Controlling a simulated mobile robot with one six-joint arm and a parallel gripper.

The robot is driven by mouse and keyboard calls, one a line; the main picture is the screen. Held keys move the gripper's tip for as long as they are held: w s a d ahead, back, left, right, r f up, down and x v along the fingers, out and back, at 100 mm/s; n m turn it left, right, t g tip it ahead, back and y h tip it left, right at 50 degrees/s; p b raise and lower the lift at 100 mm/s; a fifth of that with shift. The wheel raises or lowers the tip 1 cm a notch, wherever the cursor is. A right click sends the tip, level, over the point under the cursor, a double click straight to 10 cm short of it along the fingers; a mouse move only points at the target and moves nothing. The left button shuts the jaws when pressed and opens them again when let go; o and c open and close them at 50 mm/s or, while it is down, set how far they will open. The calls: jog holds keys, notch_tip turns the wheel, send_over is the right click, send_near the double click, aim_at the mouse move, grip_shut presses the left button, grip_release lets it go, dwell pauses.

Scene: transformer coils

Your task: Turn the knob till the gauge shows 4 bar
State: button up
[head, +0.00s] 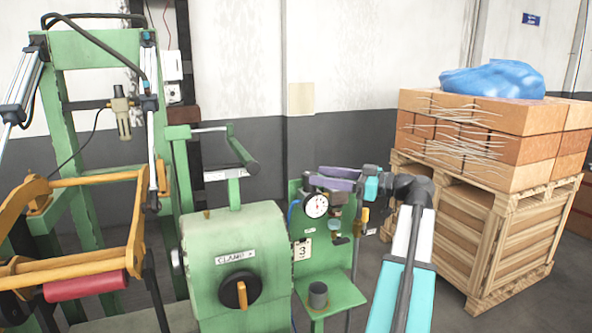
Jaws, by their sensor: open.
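The round white gauge (316,205) sits on a green panel (299,231) right of the clamp box. Its dial faces me, but its reading is too small to tell. A dark, knob-like part (336,198) shows just right of the gauge, partly hidden; I cannot tell for sure that it is the knob. My gripper (317,177) reaches in from the right, just above the gauge and this part. Its purple-grey fingers are open and point left. I see no thing held between them, and cannot tell whether they touch anything.
A green box (210,250) labelled CLAMP carries a black knob with an orange bar (240,290). A grey cup (318,294) stands on a green shelf below the gauge. A wooden crate (458,240) with bricks is at right. An orange frame (75,262) with a red roller is at left.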

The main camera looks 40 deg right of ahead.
jog(key=p+x, duration=0.2)
jog(key=x, duration=0.6)
jog(key=shift+w+p, duration=0.25)
jog(key=shift+p, duration=0.15)
jog(key=shift+a, duration=0.1)
jog(key=shift+c, duration=0.3)
jog(key=c, duration=1)
